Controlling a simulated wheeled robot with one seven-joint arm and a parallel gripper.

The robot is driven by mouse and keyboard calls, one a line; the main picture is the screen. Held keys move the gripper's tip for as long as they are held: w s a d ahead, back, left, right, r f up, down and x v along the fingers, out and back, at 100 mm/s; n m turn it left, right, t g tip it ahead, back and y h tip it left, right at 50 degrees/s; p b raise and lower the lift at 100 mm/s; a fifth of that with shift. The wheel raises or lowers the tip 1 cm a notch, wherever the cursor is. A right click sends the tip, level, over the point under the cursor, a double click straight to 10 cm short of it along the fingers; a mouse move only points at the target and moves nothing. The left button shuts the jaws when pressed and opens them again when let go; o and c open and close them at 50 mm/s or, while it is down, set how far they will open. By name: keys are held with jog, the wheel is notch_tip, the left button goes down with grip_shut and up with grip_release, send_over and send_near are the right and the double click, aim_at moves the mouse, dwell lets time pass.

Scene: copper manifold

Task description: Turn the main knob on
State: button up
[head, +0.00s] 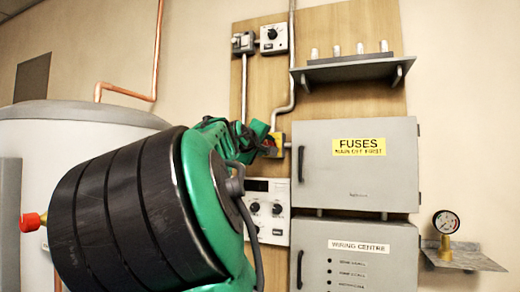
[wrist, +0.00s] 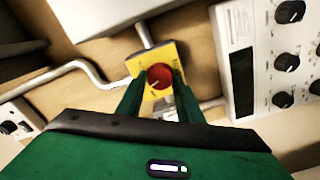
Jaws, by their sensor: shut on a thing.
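The main knob (wrist: 159,76) is a round red knob on a yellow switch box (wrist: 173,53) in the wrist view. A pale mark shows on its face. My gripper (wrist: 158,80) has one green finger at each side of the knob and is shut on it. In the head view the yellow switch box (head: 279,138) shows only in part at the end of my green and black arm. The knob itself is hidden there.
A panel with several black knobs (head: 267,208) sits just below the switch box. The grey fuse cabinet (head: 355,185) stands close to the right. A bent grey conduit (head: 290,70) runs above. A white tank (head: 85,112) is at left.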

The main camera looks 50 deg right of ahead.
jog(key=shift+d+f+m, duration=0.1)
jog(key=shift+f+m, duration=0.1)
jog(key=shift+m, duration=2.85)
jog(key=shift+f+m, duration=0.15)
jog(key=shift+m, duration=2.9)
jog(key=o, duration=1.1)
jog(key=shift+w+d, duration=0.1)
jog(key=shift+c, duration=0.2)
jog(key=v, duration=1.1)
jog(key=shift+w, duration=0.1)
